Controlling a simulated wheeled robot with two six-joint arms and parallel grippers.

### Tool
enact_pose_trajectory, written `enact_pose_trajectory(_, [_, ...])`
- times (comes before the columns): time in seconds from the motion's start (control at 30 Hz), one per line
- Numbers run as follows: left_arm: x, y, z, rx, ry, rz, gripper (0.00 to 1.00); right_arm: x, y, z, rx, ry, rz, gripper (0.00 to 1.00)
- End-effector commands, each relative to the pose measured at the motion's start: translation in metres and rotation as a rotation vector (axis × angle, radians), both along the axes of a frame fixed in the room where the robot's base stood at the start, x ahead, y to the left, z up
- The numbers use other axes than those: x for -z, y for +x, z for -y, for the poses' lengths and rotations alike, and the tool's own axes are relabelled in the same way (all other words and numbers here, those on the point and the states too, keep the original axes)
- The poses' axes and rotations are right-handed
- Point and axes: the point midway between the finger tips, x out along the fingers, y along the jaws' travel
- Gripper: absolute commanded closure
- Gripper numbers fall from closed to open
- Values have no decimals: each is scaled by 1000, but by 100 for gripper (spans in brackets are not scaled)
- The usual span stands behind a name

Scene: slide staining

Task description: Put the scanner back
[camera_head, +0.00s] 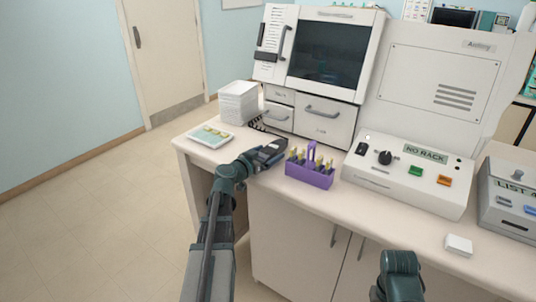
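My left gripper (270,152) is low over the counter's front left part, just left of the purple rack. A dark shape at its fingertips may be the scanner, but it blends with the gripper, so I cannot tell whether the fingers are closed on it. A dark coiled cord (257,124) hangs beside the white stack and runs down toward the gripper. No empty scanner holder can be made out. My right arm shows only as a dark link at the bottom right; its gripper is out of view.
The purple rack (309,174) with several small bottles stands close right of my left gripper. A white stack of trays (238,103) and a slide tray (211,135) are on the left. A machine (327,122) and a "NO RACK" control box (408,176) line the back.

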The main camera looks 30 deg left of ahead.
Motion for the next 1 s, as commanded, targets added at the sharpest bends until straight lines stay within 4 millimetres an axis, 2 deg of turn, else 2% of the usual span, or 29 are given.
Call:
enact_pose_trajectory(0.27, [-6, -1, 0, 0, 0, 0, 0, -6, 0, 0, 0, 0, 0, 100])
enact_pose_trajectory(0.7, [-17, -87, -6, -3, 0, 0, 0, -17, 0, 0, 0, 0, 0, 100])
enact_pose_trajectory(0.8, [-19, -101, -7, -2, -1, 0, 0, -19, 0, 0, 0, 0, 0, 100])
enact_pose_trajectory(1.0, [-20, -117, -9, -1, -1, 0, 0, -20, 0, 0, 0, 0, 0, 100])
